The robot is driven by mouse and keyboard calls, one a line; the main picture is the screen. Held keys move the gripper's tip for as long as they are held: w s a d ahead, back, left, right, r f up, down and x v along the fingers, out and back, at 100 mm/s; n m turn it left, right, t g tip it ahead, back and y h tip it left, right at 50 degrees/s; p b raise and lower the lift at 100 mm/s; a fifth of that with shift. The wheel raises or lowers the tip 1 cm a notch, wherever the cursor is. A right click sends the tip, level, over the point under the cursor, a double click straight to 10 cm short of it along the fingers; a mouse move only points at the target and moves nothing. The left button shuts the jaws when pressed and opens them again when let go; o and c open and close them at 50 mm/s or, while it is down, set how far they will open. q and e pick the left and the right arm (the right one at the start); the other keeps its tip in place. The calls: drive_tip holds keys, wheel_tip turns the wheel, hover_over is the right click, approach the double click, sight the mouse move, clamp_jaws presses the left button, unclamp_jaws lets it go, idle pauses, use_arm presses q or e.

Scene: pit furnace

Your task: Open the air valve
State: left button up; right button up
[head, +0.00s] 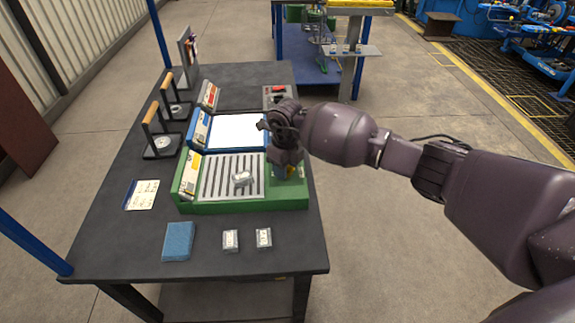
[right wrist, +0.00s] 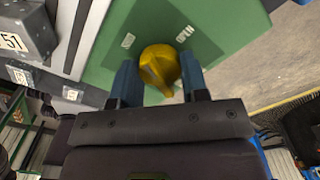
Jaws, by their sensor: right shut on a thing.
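The air valve appears as a yellow knob (right wrist: 160,65) on a dark green plate (right wrist: 205,48) of the green unit (head: 245,206). In the right wrist view its grip bar points down and slightly right. In the head view only a bit of yellow (head: 290,170) shows under my gripper. My right gripper (right wrist: 160,78) points down over the plate, one finger on each side of the knob, shut on it. In the head view the right gripper (head: 288,168) is at the right end of the green unit. My left gripper is not in view.
On the dark table (head: 110,245) stand a blue-framed unit with a white top (head: 235,132) and wooden-handled tools (head: 160,140). A labelled block (head: 242,178) rests on the slatted top.

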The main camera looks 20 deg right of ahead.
drive_tip(key=m, duration=0.1)
drive_tip(key=m+p, duration=0.1)
drive_tip(key=shift+r+m, duration=0.3)
drive_tip(key=shift+m, duration=0.1)
drive_tip(key=shift+m+p, duration=0.65)
drive_tip(key=shift+m, duration=0.25)
drive_tip(key=m+p, duration=0.1)
drive_tip(key=m, duration=0.1)
drive_tip(key=shift+m, duration=0.4)
drive_tip(key=shift+m+p, duration=0.4)
drive_tip(key=shift+f+m+p, duration=0.1)
drive_tip(key=shift+m+p, duration=0.45)
drive_tip(key=shift+m, duration=0.65)
drive_tip(key=shift+m+p, duration=0.35)
drive_tip(key=shift+m, duration=0.35)
drive_tip(key=shift+f+m, duration=0.1)
drive_tip(key=shift+m, duration=0.2)
drive_tip(key=shift+f, duration=0.1)
